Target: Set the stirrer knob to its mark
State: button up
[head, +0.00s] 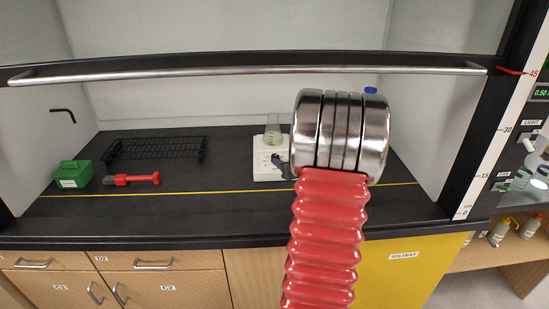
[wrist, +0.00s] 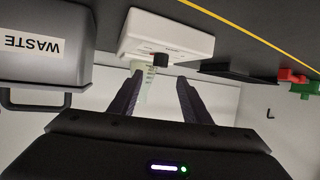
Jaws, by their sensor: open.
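The stirrer is a white box (wrist: 172,33) that appears upside down in the wrist view; in the head view its white body (head: 265,172) stands on the dark bench, partly covered by my arm. Its black knob (wrist: 159,60) shows in the wrist view, ahead of and between my finger tips. The knob's mark is too small to read. A glass flask with pale green liquid (head: 272,133) stands on the stirrer. My gripper (wrist: 157,77) is open, with nothing seen between its dark fingers. I cannot tell whether either finger touches the knob.
A grey WASTE container (wrist: 42,50) is beside my gripper in the wrist view. A black rack (head: 155,148), a green box (head: 73,175) and a red-and-black tool (head: 132,179) lie at the bench's left. The hood sash's metal handle (head: 200,73) crosses above.

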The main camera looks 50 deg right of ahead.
aim_at(276, 156)
jog(key=x, duration=1)
jog(key=shift+w+f, duration=0.1)
jog(key=shift+w, duration=0.05)
jog(key=c, duration=1.1)
